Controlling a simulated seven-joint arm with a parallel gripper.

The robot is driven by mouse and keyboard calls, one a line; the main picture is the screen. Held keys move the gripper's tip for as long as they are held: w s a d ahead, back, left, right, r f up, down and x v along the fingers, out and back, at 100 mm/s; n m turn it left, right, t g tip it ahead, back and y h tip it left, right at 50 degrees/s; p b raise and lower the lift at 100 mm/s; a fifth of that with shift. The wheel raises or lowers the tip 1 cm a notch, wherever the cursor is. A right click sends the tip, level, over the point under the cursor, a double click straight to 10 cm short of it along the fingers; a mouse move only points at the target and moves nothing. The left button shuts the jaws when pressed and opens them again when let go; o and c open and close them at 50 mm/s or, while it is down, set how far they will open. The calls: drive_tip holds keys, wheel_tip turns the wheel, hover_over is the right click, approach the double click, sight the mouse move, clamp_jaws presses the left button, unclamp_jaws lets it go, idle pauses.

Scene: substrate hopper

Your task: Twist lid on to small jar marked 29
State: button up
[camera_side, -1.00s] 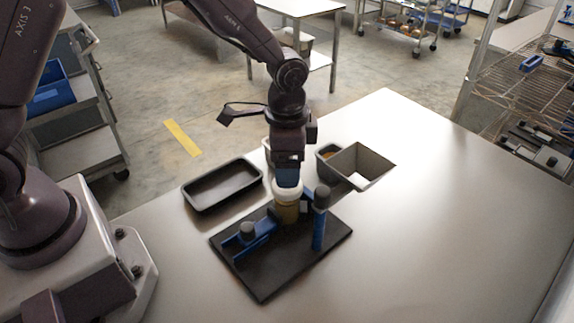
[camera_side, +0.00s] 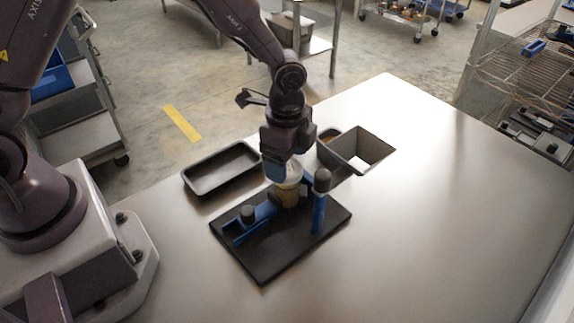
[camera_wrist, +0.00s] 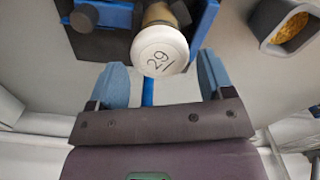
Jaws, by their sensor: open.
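The small jar (camera_side: 287,196), amber in the side view, stands upright in a blue holder on a black base plate (camera_side: 262,265). A white lid (camera_side: 292,173) sits on top of it. In the wrist view the lid (camera_wrist: 160,50) is marked "29", with the tan jar (camera_wrist: 160,13) behind it. I cannot tell how tightly it is seated. My gripper (camera_side: 284,170) is at the lid, pointing down. In the wrist view its blue fingers (camera_wrist: 164,80) are spread wide, with the lid between and just beyond their tips, and a gap on each side.
A blue post with a dark knob (camera_side: 321,182) stands close to the jar's right, and a blue clamp (camera_side: 255,220) lies to its left. A black tray (camera_side: 220,170) is behind left. An open square metal hopper (camera_side: 365,152) is behind right. The right tabletop is clear.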

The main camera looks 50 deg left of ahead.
wheel_tip(320, 180, down, 3)
drive_tip(key=shift+r, duration=0.2)
drive_tip(key=shift+f+n, duration=0.25)
drive_tip(key=shift+n, duration=0.25)
drive_tip(key=n, duration=1.7)
drive_tip(key=shift+n, duration=0.3)
drive_tip(key=n, duration=0.5)
drive_tip(key=c, duration=0.5)
